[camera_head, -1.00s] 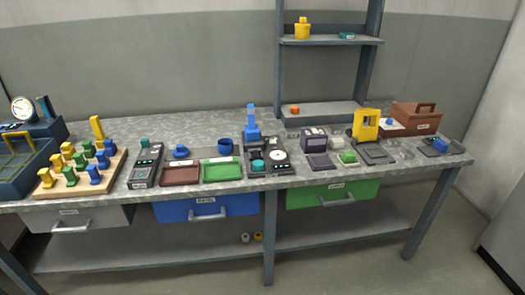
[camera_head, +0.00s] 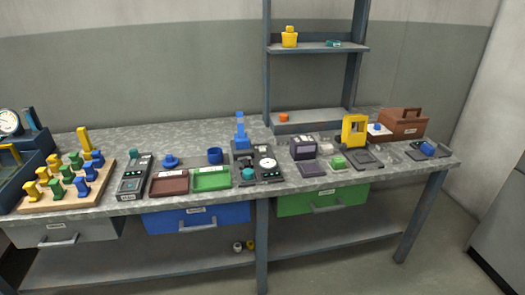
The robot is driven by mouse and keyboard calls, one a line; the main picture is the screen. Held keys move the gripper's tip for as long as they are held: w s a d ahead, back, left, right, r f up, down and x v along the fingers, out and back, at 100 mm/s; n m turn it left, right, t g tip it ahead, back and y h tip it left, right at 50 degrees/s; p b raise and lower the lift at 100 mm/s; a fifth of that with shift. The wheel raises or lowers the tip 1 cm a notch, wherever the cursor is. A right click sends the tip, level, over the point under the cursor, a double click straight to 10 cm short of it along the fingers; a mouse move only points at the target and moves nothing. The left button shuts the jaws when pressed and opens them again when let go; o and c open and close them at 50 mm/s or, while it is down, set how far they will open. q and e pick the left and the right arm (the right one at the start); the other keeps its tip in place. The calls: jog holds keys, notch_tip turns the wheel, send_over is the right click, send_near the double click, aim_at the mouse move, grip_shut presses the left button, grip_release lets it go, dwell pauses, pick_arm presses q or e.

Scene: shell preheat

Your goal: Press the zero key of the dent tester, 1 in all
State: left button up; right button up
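On the workbench (camera_head: 225,143) stands a dark device with a round white dial (camera_head: 267,164), a blue upright post (camera_head: 240,130) and a teal round part (camera_head: 247,174) at its front. It may be the dent tester, but I cannot read a name on it. Another dark, flat device (camera_head: 132,182) with a small display and a teal knob stands further left. A purple-grey box (camera_head: 303,148) stands right of the dial. The zero key is too small to tell on any of them. Neither of my grippers is in view.
A wooden peg board (camera_head: 65,198) with coloured pieces is at the left. A brown tray (camera_head: 168,183) and a green tray (camera_head: 211,179) lie near the front edge. A yellow frame (camera_head: 354,130) and a brown box (camera_head: 404,123) stand right. Shelves (camera_head: 318,48) rise behind.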

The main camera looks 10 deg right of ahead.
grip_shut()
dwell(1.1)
